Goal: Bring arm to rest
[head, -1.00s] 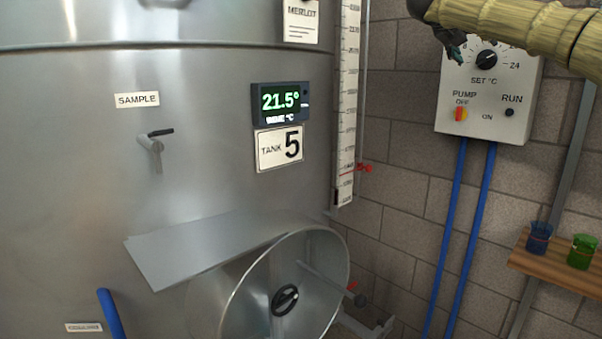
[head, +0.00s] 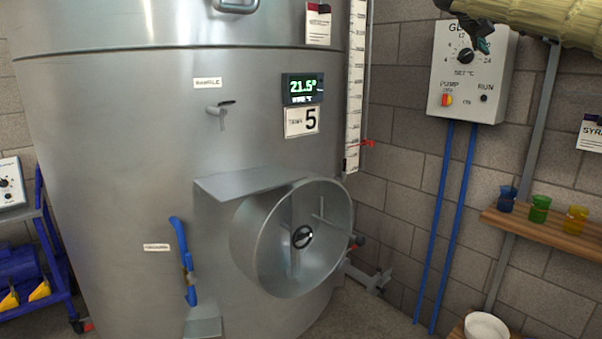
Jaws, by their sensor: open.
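My gripper (head: 480,38) shows at the top right of the head view, at the end of my straw-coloured arm. It is open, and I see nothing between its fingers. It appears in front of the white control box (head: 471,75) on the brick wall, covering part of the box's upper right. Whether it touches the box I cannot tell. The box has a black temperature dial, a red and yellow pump switch and a dark RUN lamp.
A large steel tank (head: 130,130) fills the left and middle, with its round manway (head: 255,245) sticking out. A wooden shelf (head: 560,237) at the right holds blue, green and yellow cups. A blue cart (head: 60,290) stands at far left. Floor shows at the bottom.

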